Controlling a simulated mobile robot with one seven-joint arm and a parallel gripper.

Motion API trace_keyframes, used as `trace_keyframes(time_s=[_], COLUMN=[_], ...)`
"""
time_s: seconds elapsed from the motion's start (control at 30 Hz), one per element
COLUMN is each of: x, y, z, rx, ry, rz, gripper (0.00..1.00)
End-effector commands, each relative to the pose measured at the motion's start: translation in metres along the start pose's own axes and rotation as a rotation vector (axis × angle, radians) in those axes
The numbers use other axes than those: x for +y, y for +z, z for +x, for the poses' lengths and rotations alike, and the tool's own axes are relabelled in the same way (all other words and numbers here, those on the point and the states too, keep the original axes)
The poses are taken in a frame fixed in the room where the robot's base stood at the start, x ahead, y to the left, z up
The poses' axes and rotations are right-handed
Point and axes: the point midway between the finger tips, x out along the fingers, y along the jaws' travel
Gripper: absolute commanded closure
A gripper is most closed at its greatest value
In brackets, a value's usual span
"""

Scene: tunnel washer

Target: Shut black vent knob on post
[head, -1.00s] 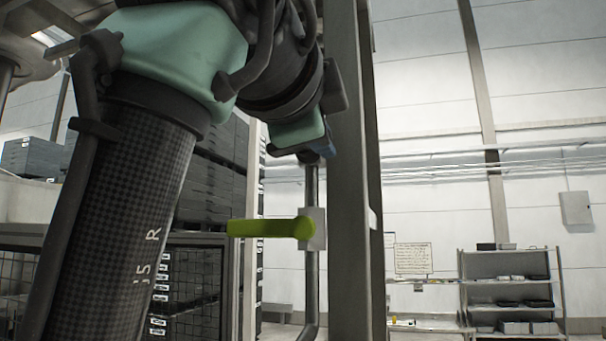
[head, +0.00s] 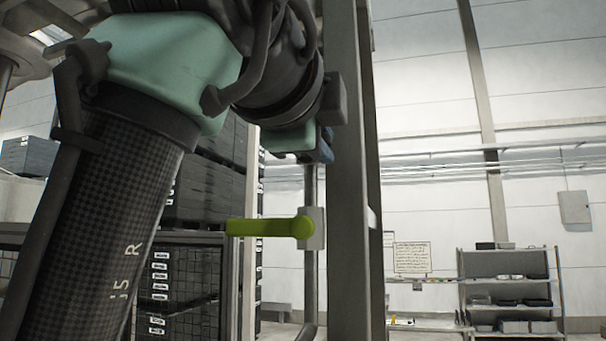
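No black vent knob can be made out in the head view. A yellow-green lever handle (head: 268,228) points left, level, from a grey block (head: 317,228) on a vertical pipe (head: 310,275) beside a tall grey post (head: 348,180). My arm fills the upper left. Its wrist end is just above the lever, left of the post and apart from the lever. My gripper's fingers cannot be made out; they are hidden behind the wrist or the post.
Stacked dark crates (head: 185,285) stand behind my arm at left. A grey shelf unit (head: 509,290) with trays stands far right by the white wall, near a posted notice (head: 411,258). A grey wall box (head: 574,208) hangs at right. The space right of the post looks open.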

Motion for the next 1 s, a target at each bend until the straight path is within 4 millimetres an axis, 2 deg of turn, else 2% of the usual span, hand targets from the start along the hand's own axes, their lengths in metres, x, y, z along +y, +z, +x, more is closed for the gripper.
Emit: trace_keyframes(time_s=[0.03, 0.1, 0.13, 0.4, 0.53, 0.67, 1.0], x=[0.000, 0.000, 0.000, 0.000, 0.002, 0.005, 0.004], y=[0.000, 0.000, 0.000, 0.000, 0.001, 0.000, 0.000], z=[0.000, 0.000, 0.000, 0.000, -0.009, -0.030, -0.104], rx=[0.001, 0.000, 0.000, -0.001, -0.002, -0.002, -0.002], ry=[0.001, 0.000, 0.000, -0.001, -0.003, -0.005, -0.004], rz=[0.000, -0.001, -0.001, -0.002, -0.002, 0.001, 0.000], gripper=[0.71, 0.58, 0.55, 0.55, 0.55, 0.55, 0.55])
